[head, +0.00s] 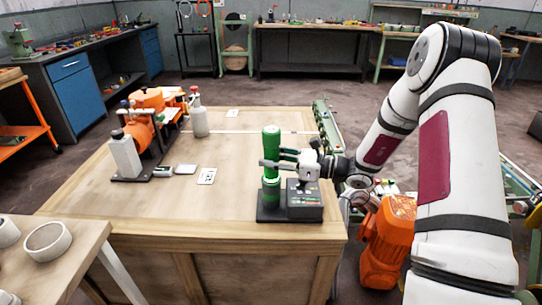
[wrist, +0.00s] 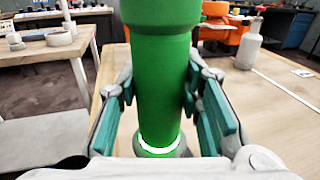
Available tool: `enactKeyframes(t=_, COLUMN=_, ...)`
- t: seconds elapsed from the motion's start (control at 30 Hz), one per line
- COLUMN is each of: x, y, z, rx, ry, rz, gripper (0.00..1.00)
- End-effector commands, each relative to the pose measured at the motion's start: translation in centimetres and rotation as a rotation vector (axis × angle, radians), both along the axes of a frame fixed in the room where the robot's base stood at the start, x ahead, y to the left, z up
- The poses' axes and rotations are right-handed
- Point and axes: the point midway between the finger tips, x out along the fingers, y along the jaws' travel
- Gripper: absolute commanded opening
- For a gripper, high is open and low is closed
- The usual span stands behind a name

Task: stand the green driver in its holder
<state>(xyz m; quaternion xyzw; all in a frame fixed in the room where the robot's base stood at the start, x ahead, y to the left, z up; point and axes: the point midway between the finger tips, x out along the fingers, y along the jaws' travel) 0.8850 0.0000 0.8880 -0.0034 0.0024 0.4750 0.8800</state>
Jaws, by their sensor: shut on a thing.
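The green driver (head: 271,143) stands upright at the front right of the wooden workbench, with its lower end over the dark base of a holder (head: 268,215). My gripper (head: 279,160) reaches in from the right and is shut around the driver's body. In the wrist view the green driver (wrist: 160,85) runs upright between the two teal-padded fingers. A white ring and grey part show at its lower end. I cannot tell how far the lower end sits in the holder.
A black box (head: 305,205) stands on the same base, right of the driver. An orange machine (head: 140,125), a grey bottle (head: 198,118) and small flat cards (head: 207,176) are on the left of the bench. The bench middle is clear. An orange unit (head: 386,235) is beyond its right edge.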

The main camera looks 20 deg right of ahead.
Motion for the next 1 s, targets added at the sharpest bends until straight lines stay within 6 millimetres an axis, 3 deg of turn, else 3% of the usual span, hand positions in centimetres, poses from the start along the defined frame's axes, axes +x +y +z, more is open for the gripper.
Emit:
enactKeyframes(t=0.93, x=0.02, y=0.02, z=-0.41, rx=0.002, ry=-0.002, rz=0.0, gripper=0.0)
enactKeyframes(t=0.97, x=0.02, y=0.02, z=-0.39, rx=0.002, ry=-0.002, rz=0.0, gripper=0.4)
enactKeyframes(t=1.0, x=0.02, y=0.02, z=-0.4, rx=0.002, ry=-0.002, rz=0.0, gripper=0.49)
